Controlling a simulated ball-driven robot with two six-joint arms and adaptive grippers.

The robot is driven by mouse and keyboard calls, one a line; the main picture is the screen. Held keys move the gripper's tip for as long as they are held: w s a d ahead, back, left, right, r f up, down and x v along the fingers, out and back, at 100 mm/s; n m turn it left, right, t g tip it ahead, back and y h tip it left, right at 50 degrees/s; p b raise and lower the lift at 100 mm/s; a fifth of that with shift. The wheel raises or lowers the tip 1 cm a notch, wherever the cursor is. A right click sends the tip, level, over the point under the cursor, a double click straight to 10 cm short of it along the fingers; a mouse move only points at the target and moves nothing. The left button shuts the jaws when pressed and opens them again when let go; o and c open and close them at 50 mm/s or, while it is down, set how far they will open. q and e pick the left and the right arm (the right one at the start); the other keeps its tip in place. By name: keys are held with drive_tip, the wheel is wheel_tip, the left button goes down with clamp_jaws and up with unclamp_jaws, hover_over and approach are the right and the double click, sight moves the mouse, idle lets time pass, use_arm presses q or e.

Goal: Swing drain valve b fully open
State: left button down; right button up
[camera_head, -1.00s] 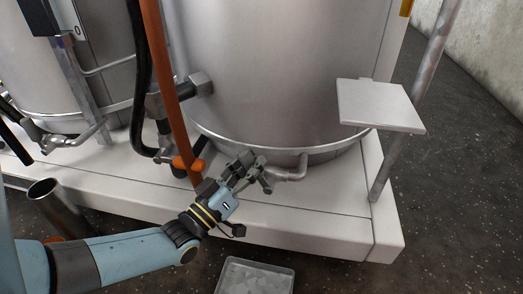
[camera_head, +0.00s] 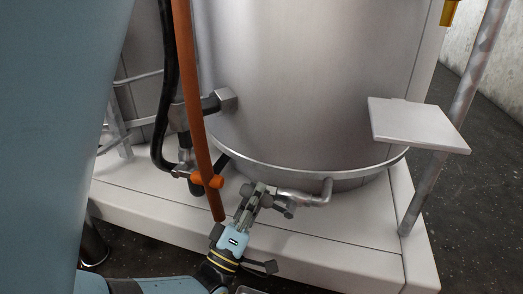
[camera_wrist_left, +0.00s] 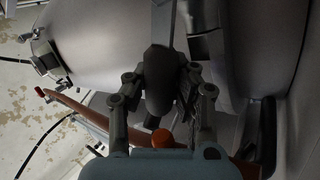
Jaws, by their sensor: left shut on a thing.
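The drain valve (camera_head: 284,203) sits on a short bent metal pipe (camera_head: 326,190) at the foot of the large steel tank (camera_head: 300,85). My left gripper (camera_head: 257,192) is at the left side of this valve, shut on its handle. In the left wrist view the dark rounded handle (camera_wrist_left: 158,88) lies between the two fingers of my left gripper (camera_wrist_left: 160,95). The fingers hide part of the handle in the head view, and I cannot read its exact angle there. My right gripper is in neither view.
An orange hose (camera_head: 191,95) and a black hose (camera_head: 162,90) hang just left of the valve. An orange handle (camera_head: 206,181) sits close to my gripper. A flat metal plate (camera_head: 417,124) and a post (camera_head: 455,115) stand to the right. The white plinth (camera_head: 330,235) is clear in front.

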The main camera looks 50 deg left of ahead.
use_arm(q)
drive_tip(key=shift+s+a+f+n+g+y, duration=0.15)
drive_tip(key=shift+f+n+g+y, duration=0.3)
drive_tip(key=shift+n+y, duration=0.7)
drive_tip(key=shift+s+d+f+n+g+y, duration=0.1)
drive_tip(key=shift+f+n+g+y, duration=0.2)
drive_tip(key=shift+f+n+y, duration=0.8)
drive_tip(key=shift+s+a+f+n+g+y, duration=0.15)
drive_tip(key=shift+n+g+y, duration=0.3)
drive_tip(key=shift+n, duration=1.3)
drive_tip(key=shift+y, duration=0.3)
drive_tip(key=c, duration=1)
unclamp_jaws()
drive_tip(key=shift+w+r, duration=0.1)
drive_tip(key=shift+r, duration=0.1)
wheel_tip(320, 180, up, 10)
drive_tip(key=shift+f, duration=0.1)
